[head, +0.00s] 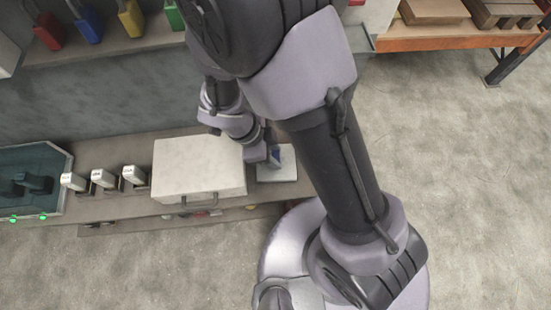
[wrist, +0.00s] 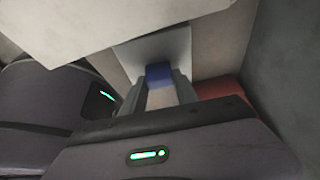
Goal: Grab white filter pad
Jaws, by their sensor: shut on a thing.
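The white filter pad (head: 288,172) is a flat pale square at the right end of the bench, just right of a white box. In the wrist view the white pad (wrist: 178,45) shows beyond my fingers, its upper left covered by a large pale surface. A small blue block (wrist: 158,75) sits between my fingertips, against the pad's near side, and looks like part of it. My gripper (head: 268,156) is at the pad's upper left in the head view. In the wrist view my gripper (wrist: 158,84) is shut on the pad at this blue part. Whether the pad is lifted cannot be told.
The white box (head: 200,168) with a front handle stands close left of my gripper. Several white-topped devices (head: 103,180) and a dark green tray (head: 30,185) are further left. Coloured padlocks (head: 88,25) stand on the shelf above. A reddish thing (wrist: 217,88) lies right of my fingers.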

